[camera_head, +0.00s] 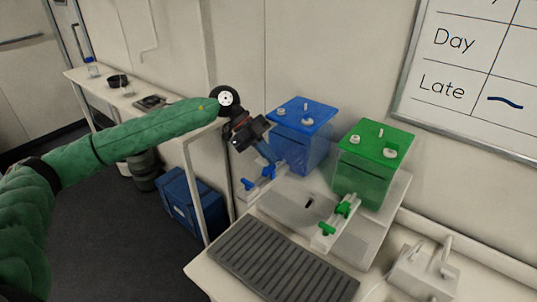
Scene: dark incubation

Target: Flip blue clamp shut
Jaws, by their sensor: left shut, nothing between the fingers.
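Two blue clamp parts (268,170) show on a small white bar in front of the blue tank (303,145), low on its left side. One blue piece sits at the bar's near end, the other closer to the tank. My left arm, in a green sleeve, comes in from the left. My left gripper (262,146) is dark, shut and empty, and hangs just above the clamp, beside the blue tank. Whether it touches the clamp is not clear. My right gripper is not in view.
A green tank (372,165) with green clamp parts (343,208) stands to the right on the same white base. A dark ribbed mat (283,262) lies in front. A white device (425,268) is at the right. A blue box (190,205) is on the floor.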

